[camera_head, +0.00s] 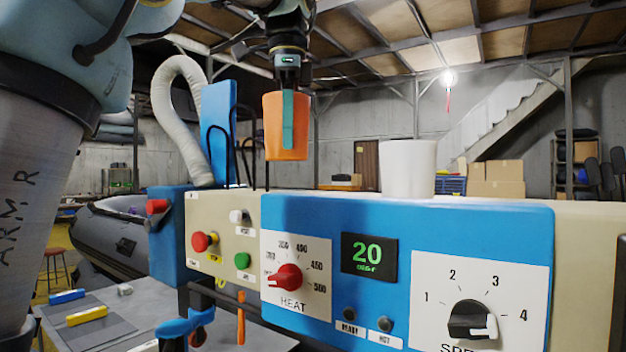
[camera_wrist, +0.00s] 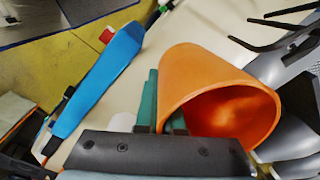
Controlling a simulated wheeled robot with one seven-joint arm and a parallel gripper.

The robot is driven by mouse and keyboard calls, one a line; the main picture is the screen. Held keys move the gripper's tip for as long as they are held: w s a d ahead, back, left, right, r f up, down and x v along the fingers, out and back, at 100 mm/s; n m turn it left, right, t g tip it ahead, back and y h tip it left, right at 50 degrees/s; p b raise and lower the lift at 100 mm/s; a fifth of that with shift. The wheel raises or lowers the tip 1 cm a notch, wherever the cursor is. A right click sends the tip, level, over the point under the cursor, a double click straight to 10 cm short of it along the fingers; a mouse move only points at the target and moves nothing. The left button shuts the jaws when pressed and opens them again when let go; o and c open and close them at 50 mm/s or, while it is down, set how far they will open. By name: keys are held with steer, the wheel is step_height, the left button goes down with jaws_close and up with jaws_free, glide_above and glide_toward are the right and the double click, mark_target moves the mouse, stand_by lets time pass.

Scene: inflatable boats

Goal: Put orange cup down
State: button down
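The orange cup (camera_head: 270,135) hangs upright under my gripper (camera_head: 287,147) in the head view, its bottom above the top of the blue-and-cream machine (camera_head: 400,240). One teal finger lies along the outside of the cup wall. In the wrist view the orange cup (camera_wrist: 205,75) shows its open mouth toward the camera, and my gripper (camera_wrist: 164,105) is shut across its wall, one finger outside and the other going in at the rim. A white cup (camera_head: 407,168) stands on the machine's top, to the right of the orange cup and apart from it.
The machine's top has free room between the two cups. A blue upright panel (camera_head: 220,125), dark wire loops and a pale hose (camera_head: 172,105) stand left of the orange cup. A grey table (camera_head: 130,325) with small blocks is low at left, near an inflatable boat (camera_head: 110,235).

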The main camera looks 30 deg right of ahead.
mark_target(272, 102)
steer(key=shift+f, duration=3.05)
steer(key=shift+f, duration=0.15)
steer(key=c, duration=1)
jaws_free()
steer(key=shift+c, duration=0.2)
step_height(272, 102, up, 12)
steer(key=p, duration=0.2)
steer(key=shift+s+r, duration=0.2)
steer(key=shift+s, duration=0.1)
steer(key=shift+a, duration=0.15)
